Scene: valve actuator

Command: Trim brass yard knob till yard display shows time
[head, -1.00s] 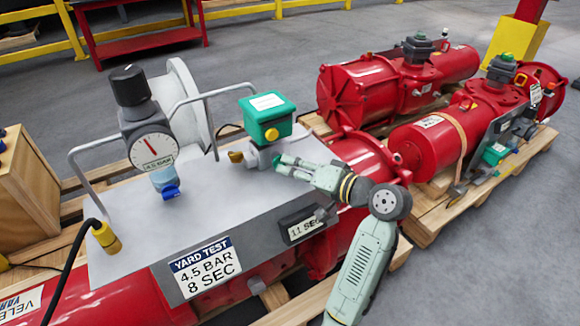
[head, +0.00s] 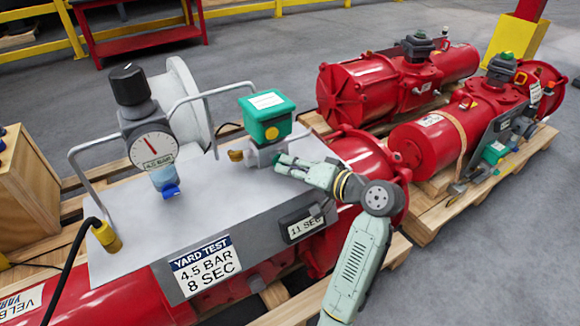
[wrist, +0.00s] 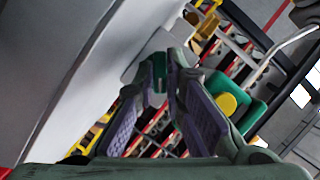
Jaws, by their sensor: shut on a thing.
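My gripper (head: 281,161) is at the right end of the grey valve block (head: 262,150) under a green box. The converging fingers also show in the wrist view (wrist: 163,78). A separate brass fitting (head: 236,155) sticks out of the block's left end, apart from my gripper. The yard display (head: 306,226) on the plate's front reads 11 SEC. The yard test label (head: 206,268) reads 4.5 BAR, 8 SEC.
A gauge with a black knob (head: 128,84) stands at the left, its tag reading 4.5 BAR. The green box (head: 267,117) sits just above my gripper. A bent grey handle (head: 213,97) rises beside it. Red actuators (head: 400,82) lie on pallets at the right.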

